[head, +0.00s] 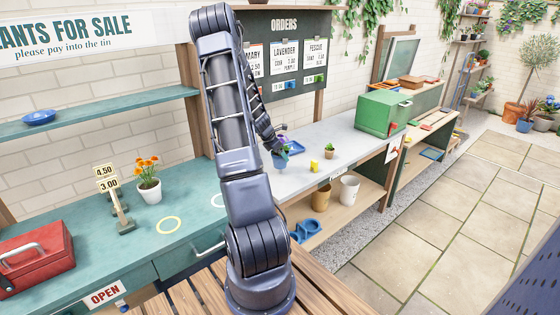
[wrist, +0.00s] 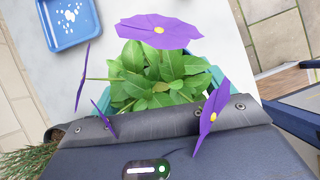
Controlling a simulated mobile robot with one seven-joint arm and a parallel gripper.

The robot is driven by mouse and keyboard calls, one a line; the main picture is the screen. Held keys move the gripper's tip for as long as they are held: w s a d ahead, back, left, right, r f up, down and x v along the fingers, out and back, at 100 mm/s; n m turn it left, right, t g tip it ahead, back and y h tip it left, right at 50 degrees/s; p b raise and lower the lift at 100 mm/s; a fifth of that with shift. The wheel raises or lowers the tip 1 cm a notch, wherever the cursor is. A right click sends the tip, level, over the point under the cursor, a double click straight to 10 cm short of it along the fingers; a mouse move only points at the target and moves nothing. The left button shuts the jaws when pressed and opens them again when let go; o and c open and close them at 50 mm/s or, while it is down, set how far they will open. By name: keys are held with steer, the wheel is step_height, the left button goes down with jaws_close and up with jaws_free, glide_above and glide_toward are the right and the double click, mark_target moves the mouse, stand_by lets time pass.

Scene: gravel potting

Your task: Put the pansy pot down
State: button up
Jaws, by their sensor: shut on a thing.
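The pansy pot (head: 280,161) is a small blue-teal pot with green leaves and purple flowers, at the left part of the grey bench top in the head view. In the wrist view, the pansy pot's teal rim (wrist: 212,80) shows around the leaves, with purple petals (wrist: 160,30) above them. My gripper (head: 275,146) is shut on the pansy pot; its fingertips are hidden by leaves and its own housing. I cannot tell whether the pot's base touches the bench. A yellow ring (head: 169,219) and a pale ring (head: 217,200) mark the teal counter.
A white pot of orange flowers (head: 149,191) and price signs (head: 122,215) stand on the teal counter, with a red toolbox (head: 35,258) at left. A blue tray (wrist: 70,30), a yellow item (head: 314,166) and a small potted plant (head: 329,152) are near the pansy.

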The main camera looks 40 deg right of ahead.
steer(key=shift+f, duration=1.8)
steer(key=shift+f, duration=0.1)
steer(key=o, duration=1.2)
